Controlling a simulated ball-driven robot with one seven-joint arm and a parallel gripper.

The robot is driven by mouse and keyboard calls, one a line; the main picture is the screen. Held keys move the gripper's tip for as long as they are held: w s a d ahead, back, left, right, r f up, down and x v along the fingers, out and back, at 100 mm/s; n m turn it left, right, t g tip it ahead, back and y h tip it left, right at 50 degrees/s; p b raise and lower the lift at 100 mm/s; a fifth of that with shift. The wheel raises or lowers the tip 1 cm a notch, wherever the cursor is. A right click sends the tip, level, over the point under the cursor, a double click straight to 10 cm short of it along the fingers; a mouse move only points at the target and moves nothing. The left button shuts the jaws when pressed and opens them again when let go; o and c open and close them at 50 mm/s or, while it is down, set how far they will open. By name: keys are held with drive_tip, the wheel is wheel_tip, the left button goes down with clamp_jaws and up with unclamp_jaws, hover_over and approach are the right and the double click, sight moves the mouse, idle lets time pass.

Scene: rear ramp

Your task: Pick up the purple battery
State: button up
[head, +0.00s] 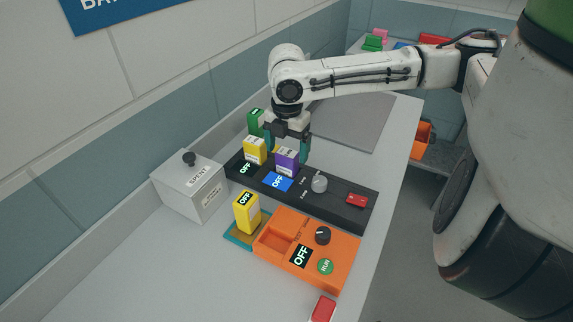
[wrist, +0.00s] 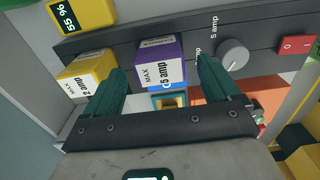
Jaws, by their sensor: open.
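The purple battery (head: 288,166) stands upright in the dark charger strip (head: 335,208), behind a blue display reading OFF. Its purple top and white label marked MAX 5 amp show in the wrist view (wrist: 158,48). My gripper (head: 287,150) is above the strip, pointing down, with its teal fingers open. In the wrist view the battery appears between the two fingertips (wrist: 160,68), and a gap shows on its right. I cannot tell whether either finger touches it. The battery's lower part is hidden in the strip.
A yellow battery (head: 255,151) stands close left of the purple one, with a green battery (head: 256,122) behind. Another yellow battery (head: 246,213) stands beside an orange device (head: 345,247). A grey box (head: 190,184) is at left. The strip has a knob (head: 319,183) and red switch (head: 357,200).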

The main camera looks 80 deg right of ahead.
sight(287, 165)
wheel_tip(287, 165, down, 4)
drive_tip(key=shift+f, duration=0.1)
drive_tip(key=shift+c, duration=0.2)
drive_tip(key=c, duration=1.3)
